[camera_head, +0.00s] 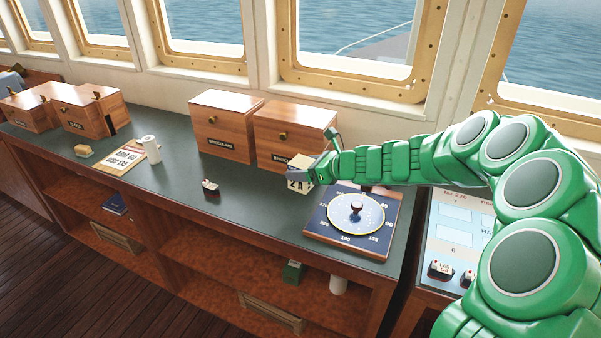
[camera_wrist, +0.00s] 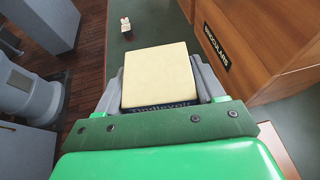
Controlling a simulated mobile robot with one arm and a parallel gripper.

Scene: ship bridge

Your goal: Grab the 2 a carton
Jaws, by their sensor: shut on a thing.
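I cannot tell whether the carton touches the counter.
A compass board (camera_head: 354,218) lies just right of the carton. Two wooden boxes (camera_head: 226,126) stand behind, one labelled "BINOCULARS" (camera_wrist: 216,45). A small red-and-white item (camera_head: 211,186), a white cylinder (camera_head: 151,149) and a lettered sheet (camera_head: 124,157) are farther left. The counter between is clear.

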